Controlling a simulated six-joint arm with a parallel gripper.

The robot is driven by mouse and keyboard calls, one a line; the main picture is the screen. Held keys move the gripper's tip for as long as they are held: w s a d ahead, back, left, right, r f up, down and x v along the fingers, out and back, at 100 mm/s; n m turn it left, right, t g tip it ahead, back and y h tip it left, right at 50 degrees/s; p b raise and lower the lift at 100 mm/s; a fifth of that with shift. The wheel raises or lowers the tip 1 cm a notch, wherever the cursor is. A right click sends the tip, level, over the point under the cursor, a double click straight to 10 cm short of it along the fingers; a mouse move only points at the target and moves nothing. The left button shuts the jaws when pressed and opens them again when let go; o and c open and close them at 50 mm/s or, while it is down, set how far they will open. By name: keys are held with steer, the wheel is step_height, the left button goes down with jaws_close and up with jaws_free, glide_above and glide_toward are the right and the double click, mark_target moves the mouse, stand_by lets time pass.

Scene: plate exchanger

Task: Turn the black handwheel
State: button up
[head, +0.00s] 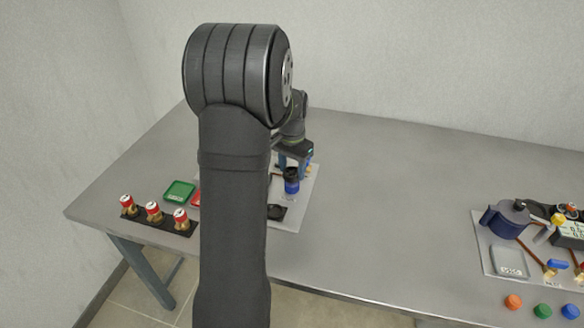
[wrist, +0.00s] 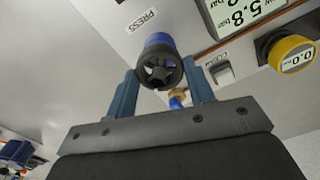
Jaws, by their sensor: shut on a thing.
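The black handwheel (wrist: 160,73) is a small spoked wheel on a blue valve body (wrist: 157,42), next to a label reading PRESS. My gripper (wrist: 163,84) has its two blue fingers on either side of the wheel and is shut on it. In the head view my gripper (head: 293,165) reaches down over the light panel, with the black handwheel (head: 291,174) and blue body (head: 291,187) just under the fingers. My own arm hides much of the panel's left side there.
A digital display reading 5.8 bar (wrist: 235,12) and a yellow-rimmed gauge (wrist: 291,53) sit close by. A small blue lever (wrist: 175,103) shows between the fingers. Red-topped fittings (head: 153,212) and a green tray (head: 179,191) stand left. A second panel (head: 490,255) lies right; the table between is clear.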

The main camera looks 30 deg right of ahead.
mark_target(292, 172)
stand_by(0.3)
steer(key=o, duration=1)
steer(key=shift+c, duration=0.2)
steer(key=shift+r, duration=0.1)
step_height(292, 172, up, 17)
steer(key=shift+r, duration=0.15)
step_height(292, 172, down, 18)
steer(key=shift+r, duration=0.25)
stand_by(0.4)
